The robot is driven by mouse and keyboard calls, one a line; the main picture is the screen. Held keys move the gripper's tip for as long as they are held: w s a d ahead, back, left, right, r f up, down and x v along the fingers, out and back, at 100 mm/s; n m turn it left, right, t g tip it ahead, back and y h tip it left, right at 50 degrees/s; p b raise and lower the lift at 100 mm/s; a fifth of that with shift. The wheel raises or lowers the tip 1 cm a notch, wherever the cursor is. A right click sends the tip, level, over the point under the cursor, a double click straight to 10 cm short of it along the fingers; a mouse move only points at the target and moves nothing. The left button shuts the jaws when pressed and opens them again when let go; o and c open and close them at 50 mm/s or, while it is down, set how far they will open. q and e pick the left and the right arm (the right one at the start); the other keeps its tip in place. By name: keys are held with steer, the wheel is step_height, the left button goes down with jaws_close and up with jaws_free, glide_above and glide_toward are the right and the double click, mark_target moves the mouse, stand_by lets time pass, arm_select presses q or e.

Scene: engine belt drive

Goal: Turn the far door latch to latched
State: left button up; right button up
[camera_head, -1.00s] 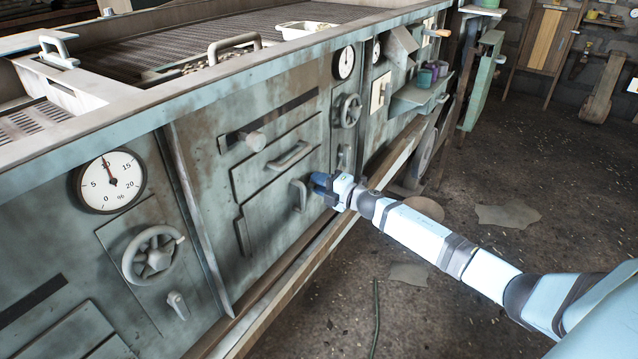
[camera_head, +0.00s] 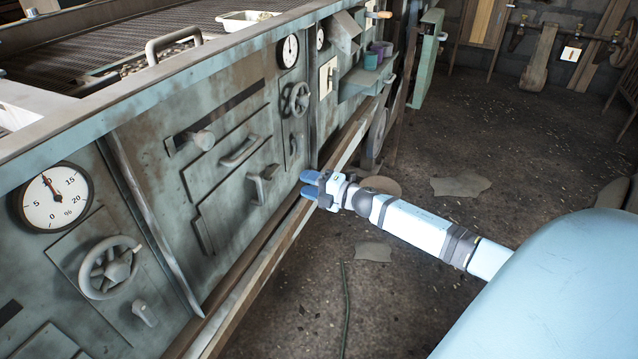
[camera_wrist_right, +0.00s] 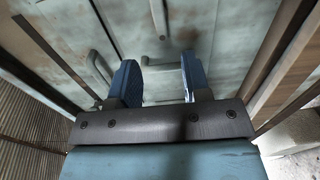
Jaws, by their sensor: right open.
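The far door latch (camera_head: 262,183) looks like a grey lever at the right side of the far door panel (camera_head: 222,205), below a bar handle (camera_head: 240,151). Its exact setting is hard to read. A grey lever with a rounded end, which appears to be this latch, shows at the top of the right wrist view (camera_wrist_right: 160,20). My right gripper (camera_head: 308,185) is to the right of the latch, apart from it, with blue fingers pointing at the panel. The right wrist view shows the fingers (camera_wrist_right: 157,80) spread with nothing between them. My left gripper is out of view.
A wooden rail (camera_head: 285,245) runs along the foot of the machine below the door. A handwheel (camera_head: 298,98) and a gauge (camera_head: 288,51) are beyond the door. Another handwheel (camera_head: 108,267) and a small lever (camera_head: 144,312) are nearer. The floor right of the rail is open.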

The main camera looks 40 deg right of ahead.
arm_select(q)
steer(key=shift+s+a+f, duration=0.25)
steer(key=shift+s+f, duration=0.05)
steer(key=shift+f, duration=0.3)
arm_select(e)
steer(key=v, duration=0.3)
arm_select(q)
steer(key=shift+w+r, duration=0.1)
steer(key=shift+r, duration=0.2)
